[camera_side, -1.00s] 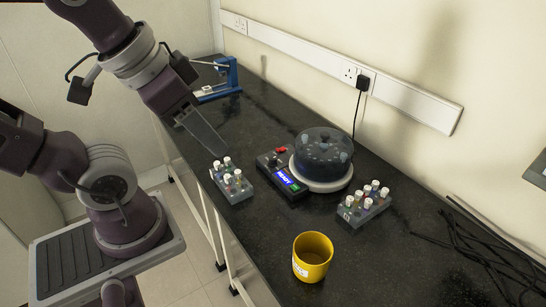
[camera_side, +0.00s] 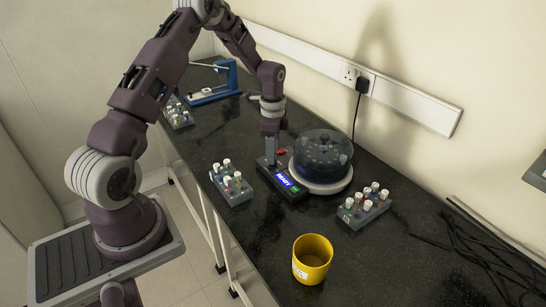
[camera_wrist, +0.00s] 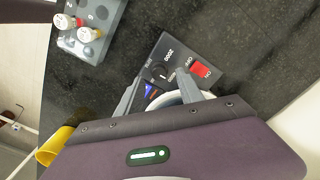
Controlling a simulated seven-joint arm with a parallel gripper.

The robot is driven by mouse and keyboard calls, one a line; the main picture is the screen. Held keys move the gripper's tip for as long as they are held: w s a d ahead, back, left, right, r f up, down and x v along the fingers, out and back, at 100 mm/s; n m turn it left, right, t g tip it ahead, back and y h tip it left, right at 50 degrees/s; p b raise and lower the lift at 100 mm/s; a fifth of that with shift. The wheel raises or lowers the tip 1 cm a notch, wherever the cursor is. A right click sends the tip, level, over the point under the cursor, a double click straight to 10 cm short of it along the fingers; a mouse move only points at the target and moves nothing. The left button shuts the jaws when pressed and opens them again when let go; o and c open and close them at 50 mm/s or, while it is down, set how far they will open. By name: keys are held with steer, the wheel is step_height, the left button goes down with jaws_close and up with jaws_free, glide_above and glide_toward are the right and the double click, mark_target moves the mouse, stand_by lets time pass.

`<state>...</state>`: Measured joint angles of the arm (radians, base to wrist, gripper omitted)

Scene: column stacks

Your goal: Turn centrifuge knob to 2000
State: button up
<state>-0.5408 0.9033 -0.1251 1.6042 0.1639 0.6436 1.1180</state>
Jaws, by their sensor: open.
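The centrifuge (camera_side: 322,185) stands on the dark bench with a round smoky lid and a black control panel (camera_side: 291,192) with a lit blue display. In the wrist view the panel (camera_wrist: 184,52) shows the mark 2000, a red switch (camera_wrist: 201,70) and a dark knob (camera_wrist: 159,73). My gripper (camera_side: 270,163) points down over the panel's far end, and the knob is hidden behind it in the side view. In the wrist view my gripper (camera_wrist: 160,78) is open, with one finger on each side of the knob. I cannot tell whether the fingers touch it.
Tube racks stand left (camera_side: 236,190) and right (camera_side: 363,210) of the centrifuge, and another (camera_side: 178,113) lies further back. A yellow mug (camera_side: 312,262) stands in front. A blue device (camera_side: 213,88) is at the back. Black cables (camera_side: 475,245) lie at right.

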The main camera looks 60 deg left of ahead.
steer(key=shift+f, duration=1.35)
jaws_close()
steer(key=shift+n, duration=0.3)
steer(key=n, duration=0.3)
steer(key=shift+n, duration=0.4)
steer(key=n, duration=0.4)
steer(key=shift+n, duration=0.3)
steer(key=n, duration=0.8)
steer(key=shift+r+n, duration=0.1)
steer(key=shift+n, duration=0.5)
